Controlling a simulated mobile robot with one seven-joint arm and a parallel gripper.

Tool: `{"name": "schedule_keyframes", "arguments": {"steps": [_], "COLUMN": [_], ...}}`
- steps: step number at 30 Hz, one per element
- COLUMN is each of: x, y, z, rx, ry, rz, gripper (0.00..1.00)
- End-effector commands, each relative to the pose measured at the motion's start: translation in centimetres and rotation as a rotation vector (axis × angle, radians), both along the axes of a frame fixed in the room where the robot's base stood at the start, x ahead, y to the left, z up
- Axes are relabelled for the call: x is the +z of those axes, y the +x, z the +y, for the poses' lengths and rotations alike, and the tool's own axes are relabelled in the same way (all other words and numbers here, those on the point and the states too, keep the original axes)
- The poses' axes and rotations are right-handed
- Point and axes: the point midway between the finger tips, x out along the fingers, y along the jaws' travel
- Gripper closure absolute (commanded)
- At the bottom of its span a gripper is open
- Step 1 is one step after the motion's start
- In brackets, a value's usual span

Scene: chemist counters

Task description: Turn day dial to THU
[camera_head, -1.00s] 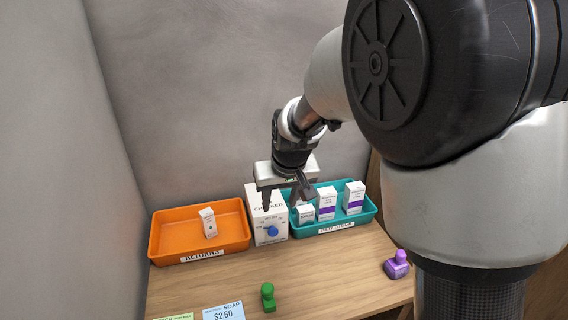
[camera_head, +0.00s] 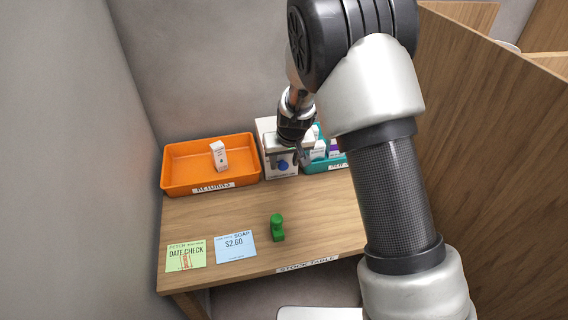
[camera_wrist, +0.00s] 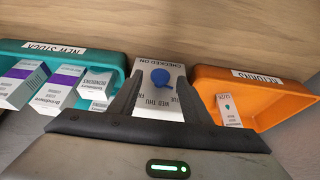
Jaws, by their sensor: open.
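The day dial is a blue knob (camera_head: 283,165) on the front of a white box (camera_head: 266,127) marked CHECKED ON, standing between two trays. The wrist view shows the knob (camera_wrist: 161,77) upside down, with day letters such as WED and THU near it. Which day it points to is too small to tell. My gripper (camera_head: 286,158) is at the box's front, close to the knob. In the wrist view my open gripper (camera_wrist: 160,88) has a finger on either side of the knob and nothing held. Contact with the knob cannot be told.
An orange RETURNS tray (camera_head: 176,187) with a white carton (camera_head: 219,156) stands left of the box. A teal NEW STOCK tray (camera_wrist: 100,56) with several cartons is on the right, partly behind my arm. A green stamp (camera_head: 277,228) and two cards lie nearer the table front.

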Motion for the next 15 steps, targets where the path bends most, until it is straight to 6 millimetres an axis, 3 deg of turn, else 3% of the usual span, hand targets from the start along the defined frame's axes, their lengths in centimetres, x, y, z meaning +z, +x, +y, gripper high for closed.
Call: {"name": "schedule_keyframes", "arguments": {"steps": [4, 14, 15], "x": [-1.19, -1.48, -1.47], "y": [0.49, 0.60, 0.60], "z": [0.19, 0.24, 0.22], "rx": [0.001, 0.001, 0.001], "ry": [0.000, 0.001, 0.001], "rz": [-0.001, -0.001, -0.001], "gripper": [0.56, 0.56, 0.61]}}
